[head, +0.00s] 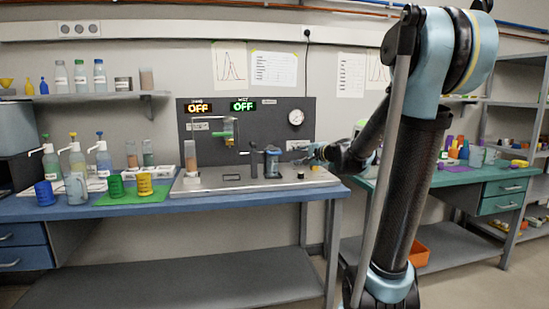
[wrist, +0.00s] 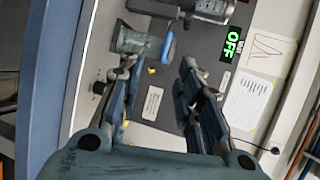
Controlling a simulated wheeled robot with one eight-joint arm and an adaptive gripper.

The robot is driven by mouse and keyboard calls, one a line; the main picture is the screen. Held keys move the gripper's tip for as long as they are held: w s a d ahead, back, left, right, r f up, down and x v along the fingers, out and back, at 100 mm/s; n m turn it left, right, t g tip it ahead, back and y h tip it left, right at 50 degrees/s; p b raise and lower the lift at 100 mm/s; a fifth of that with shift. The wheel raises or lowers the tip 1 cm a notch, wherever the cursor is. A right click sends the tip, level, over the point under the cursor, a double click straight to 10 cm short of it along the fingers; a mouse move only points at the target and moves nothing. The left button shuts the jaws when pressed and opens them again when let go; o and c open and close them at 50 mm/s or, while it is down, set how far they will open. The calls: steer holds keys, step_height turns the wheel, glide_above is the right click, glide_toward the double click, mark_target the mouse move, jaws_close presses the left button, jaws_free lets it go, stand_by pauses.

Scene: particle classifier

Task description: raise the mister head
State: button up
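My gripper (head: 312,152) is at the right end of the particle classifier (head: 235,181), in front of its dark back panel. In the wrist view its two fingers (wrist: 160,68) are apart, with nothing seen held between them. A grey-blue cylindrical part (head: 272,160) stands on the classifier's base to the left of my gripper. In the wrist view a grey-blue part (wrist: 131,40) with a bright blue lever (wrist: 168,46) lies just beyond the fingertips. A clear unit with green and yellow parts (head: 229,130) is mounted on the panel. I cannot tell which part is the mister head.
Two displays (head: 199,108) and (head: 243,106) read OFF. A round gauge (head: 296,117) is on the panel. A green-topped bench (head: 462,174) stands at the right.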

mark_target(275, 154)
steer(key=shift+m+t, duration=0.3)
steer(key=shift+m, duration=0.1)
steer(key=x, duration=1.8)
steer(key=shift+w+d+r, duration=0.15)
steer(key=shift+w+r, duration=0.2)
steer(key=shift+w, duration=0.1)
steer(key=shift+s, duration=0.1)
jaws_close()
